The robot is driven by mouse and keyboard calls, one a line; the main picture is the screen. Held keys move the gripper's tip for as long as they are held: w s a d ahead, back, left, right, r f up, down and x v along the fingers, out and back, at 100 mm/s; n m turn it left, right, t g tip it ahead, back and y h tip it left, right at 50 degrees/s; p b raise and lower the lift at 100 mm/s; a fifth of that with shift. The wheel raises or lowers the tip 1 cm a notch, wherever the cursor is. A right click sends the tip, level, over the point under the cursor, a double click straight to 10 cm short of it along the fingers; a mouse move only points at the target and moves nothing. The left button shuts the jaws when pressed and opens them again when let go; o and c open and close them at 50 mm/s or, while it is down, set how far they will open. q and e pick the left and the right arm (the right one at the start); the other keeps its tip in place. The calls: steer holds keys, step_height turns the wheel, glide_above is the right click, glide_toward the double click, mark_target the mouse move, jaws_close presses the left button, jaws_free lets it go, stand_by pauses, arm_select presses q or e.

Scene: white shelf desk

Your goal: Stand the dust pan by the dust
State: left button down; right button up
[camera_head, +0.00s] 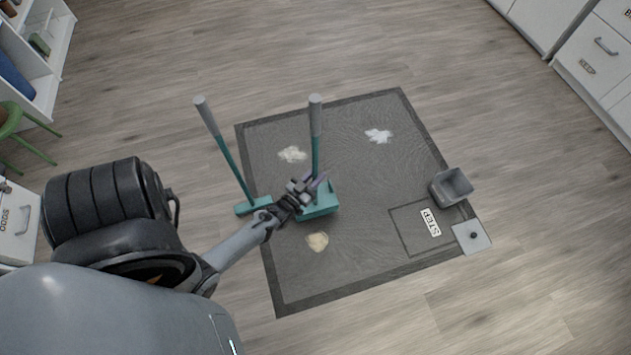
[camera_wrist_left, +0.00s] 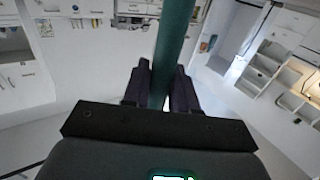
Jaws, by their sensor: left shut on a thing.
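The dust pan (camera_head: 318,208) is teal with a tall upright handle (camera_head: 316,130) that is grey at the top. It is upright at the middle-left of the dark mat. My left gripper (camera_head: 312,187) is shut on the handle low down, just above the pan; the teal handle (camera_wrist_left: 172,50) also stands between its fingers (camera_wrist_left: 160,90) in the left wrist view. Dust piles lie on the mat: a tan one (camera_head: 317,241) just below the pan, a cream one (camera_head: 292,154) above it and a white one (camera_head: 378,136) to the upper right. I cannot tell whether the pan touches the mat.
A broom (camera_head: 252,205) with a teal head stands upright left of the pan. A grey bin (camera_head: 452,187) and its lid (camera_head: 472,237) are at the mat's right edge, near a STEP label (camera_head: 430,222).

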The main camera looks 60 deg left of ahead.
arm_select(q)
steer(key=shift+f+b, duration=1.25)
steer(key=shift+f, duration=0.5)
steer(key=shift+f, duration=0.2)
steer(key=c, duration=0.9)
jaws_free()
